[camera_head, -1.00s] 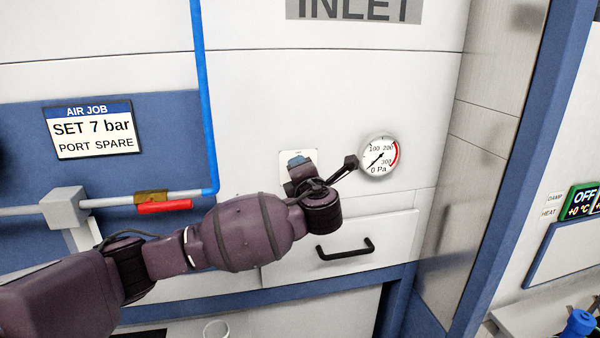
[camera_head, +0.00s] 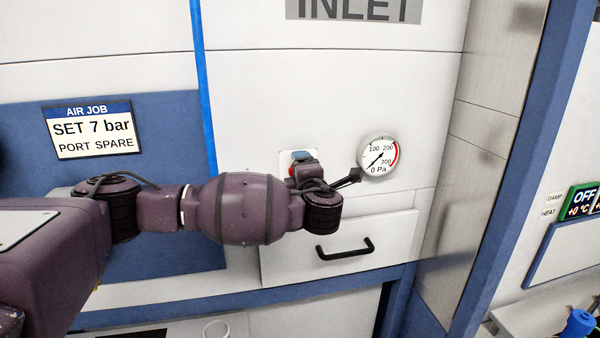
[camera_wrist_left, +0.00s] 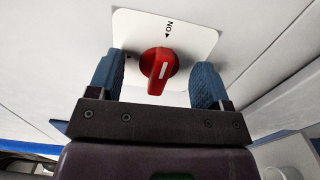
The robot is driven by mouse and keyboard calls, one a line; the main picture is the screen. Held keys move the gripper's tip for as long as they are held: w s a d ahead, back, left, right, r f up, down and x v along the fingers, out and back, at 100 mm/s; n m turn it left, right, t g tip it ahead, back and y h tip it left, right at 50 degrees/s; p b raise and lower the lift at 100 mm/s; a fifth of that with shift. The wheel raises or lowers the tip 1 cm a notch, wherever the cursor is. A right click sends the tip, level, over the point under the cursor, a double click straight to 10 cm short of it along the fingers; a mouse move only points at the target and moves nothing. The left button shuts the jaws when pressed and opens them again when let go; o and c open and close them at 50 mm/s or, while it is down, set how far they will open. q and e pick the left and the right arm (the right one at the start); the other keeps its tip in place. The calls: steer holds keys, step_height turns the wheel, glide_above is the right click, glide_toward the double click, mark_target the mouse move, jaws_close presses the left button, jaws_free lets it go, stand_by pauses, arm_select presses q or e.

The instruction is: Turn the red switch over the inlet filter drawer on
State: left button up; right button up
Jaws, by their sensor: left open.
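The red switch (camera_wrist_left: 158,70) is a round knob with a grip bar and a white line, on a white plate (camera_wrist_left: 190,36) marked ON with a small arrow. In the left wrist view, the bar's wide end points down, away from the ON mark. My left gripper (camera_wrist_left: 157,76) is open, its blue fingers on either side of the knob with gaps showing. In the head view my left gripper (camera_head: 302,156) is at the plate (camera_head: 285,158) and mostly hides the switch. The inlet drawer (camera_head: 390,233) is below. My right gripper is not in view.
A round gauge (camera_head: 378,156) reading 0 Pa is just right of my gripper. A black drawer handle (camera_head: 345,250) sticks out below. A blue pipe (camera_head: 203,90) runs down behind my arm. A blue frame post (camera_head: 530,130) stands at the right.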

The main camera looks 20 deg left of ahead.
arm_select(q)
steer(key=v, duration=0.6)
stand_by(0.3)
steer(key=shift+s, duration=0.1)
stand_by(0.3)
